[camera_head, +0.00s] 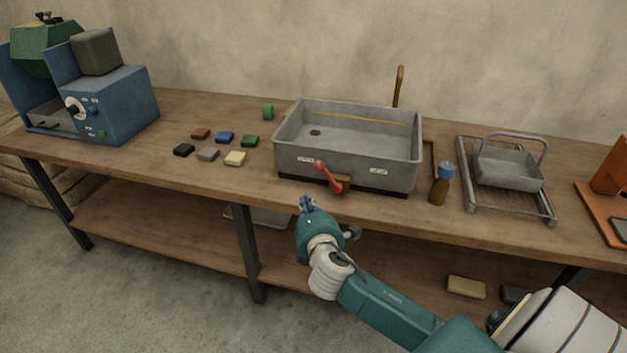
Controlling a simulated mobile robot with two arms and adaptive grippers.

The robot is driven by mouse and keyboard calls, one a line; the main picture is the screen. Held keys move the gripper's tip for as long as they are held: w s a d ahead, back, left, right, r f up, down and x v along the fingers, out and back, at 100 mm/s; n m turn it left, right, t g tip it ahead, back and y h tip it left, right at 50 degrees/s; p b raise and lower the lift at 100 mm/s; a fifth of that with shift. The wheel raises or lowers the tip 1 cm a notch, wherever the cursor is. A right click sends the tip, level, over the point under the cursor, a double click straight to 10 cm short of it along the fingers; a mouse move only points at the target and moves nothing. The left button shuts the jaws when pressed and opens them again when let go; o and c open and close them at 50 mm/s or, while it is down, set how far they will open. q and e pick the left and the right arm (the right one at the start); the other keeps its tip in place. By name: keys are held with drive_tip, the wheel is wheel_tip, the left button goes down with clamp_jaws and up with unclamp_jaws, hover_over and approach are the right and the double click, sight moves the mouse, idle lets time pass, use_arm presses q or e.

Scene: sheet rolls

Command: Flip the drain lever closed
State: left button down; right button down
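A red drain lever (328,177) is on the front wall of a grey metal basin (350,118), between two small white labels. It slants down to the right. A dark drain hole (316,132) shows in the basin floor. My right gripper (307,203) is at the bench's front edge, below and a little left of the lever, apart from it. Its fingers are small and look close together; I cannot tell whether they are open or shut. My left gripper is not in view.
On the wooden bench (400,206), a brown bottle with a blue cap (441,183) stands right of the basin. Several coloured blocks (225,138) lie left, near a blue machine (115,100). Bench space left of the basin's front is clear.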

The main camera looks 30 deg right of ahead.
sight(331, 177)
drive_tip(key=shift+r, duration=0.65)
drive_tip(key=x, duration=1)
drive_tip(key=shift+s+d+r+p, duration=0.4)
drive_tip(key=shift+s+d+p, duration=0.05)
drive_tip(key=shift+d+p, duration=0.15)
drive_tip(key=shift+s+d+r+p, duration=0.35)
drive_tip(key=shift+s+d+p, duration=0.1)
drive_tip(key=shift+d+p, duration=0.1)
drive_tip(key=shift+s+d+r, duration=0.1)
drive_tip(key=shift+s+d, duration=0.1)
drive_tip(key=shift+d, duration=0.1)
